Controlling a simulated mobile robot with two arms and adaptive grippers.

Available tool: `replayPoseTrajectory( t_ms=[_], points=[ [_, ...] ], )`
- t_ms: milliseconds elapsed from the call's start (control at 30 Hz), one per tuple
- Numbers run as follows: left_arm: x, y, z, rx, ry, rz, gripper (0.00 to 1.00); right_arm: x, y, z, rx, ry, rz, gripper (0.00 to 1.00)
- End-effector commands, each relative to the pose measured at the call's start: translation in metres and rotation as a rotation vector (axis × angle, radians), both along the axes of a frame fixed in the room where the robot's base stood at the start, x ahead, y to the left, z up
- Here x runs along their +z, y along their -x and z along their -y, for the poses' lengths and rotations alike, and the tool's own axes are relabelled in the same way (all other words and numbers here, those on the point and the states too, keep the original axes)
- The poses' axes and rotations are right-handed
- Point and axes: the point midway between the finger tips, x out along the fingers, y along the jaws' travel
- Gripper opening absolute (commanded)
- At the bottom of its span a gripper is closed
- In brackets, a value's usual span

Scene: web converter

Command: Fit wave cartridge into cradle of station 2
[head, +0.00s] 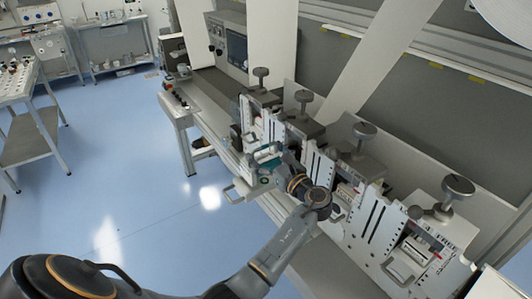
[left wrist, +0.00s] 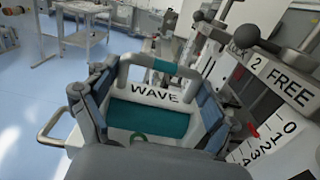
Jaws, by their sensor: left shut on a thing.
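The wave cartridge (left wrist: 158,96) is a white block with a handle, a teal front and the word WAVE. My left gripper (left wrist: 152,112) is shut on it, one blue-grey finger on each side. In the head view the cartridge (head: 266,157) is held out in front of the row of stations, at the left part of the row. Station 2 (left wrist: 268,78) is at the right of the left wrist view, marked 2 and FREE, with a number scale below. The cartridge is apart from its face, to the left. The inside of its cradle cannot be made out. My right gripper is not in view.
Several stations with grey knobs (head: 365,130) stand in a row along the machine. A station at the right (head: 410,258) holds a white block. A wire handle (left wrist: 55,125) sits left of the cartridge. Open blue floor (head: 120,200) lies to the left.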

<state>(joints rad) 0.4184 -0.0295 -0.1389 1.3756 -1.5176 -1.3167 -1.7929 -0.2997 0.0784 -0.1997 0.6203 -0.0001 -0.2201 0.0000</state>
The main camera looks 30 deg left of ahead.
Motion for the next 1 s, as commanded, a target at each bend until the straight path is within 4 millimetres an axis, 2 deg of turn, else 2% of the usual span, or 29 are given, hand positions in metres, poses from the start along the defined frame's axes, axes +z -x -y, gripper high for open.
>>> replayPoseTrajectory(
  t_ms=[1000],
  points=[
    [-0.022,0.0,0.0,0.0,-0.002,0.003,0.26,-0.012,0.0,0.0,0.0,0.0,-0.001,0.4]
  ],
)
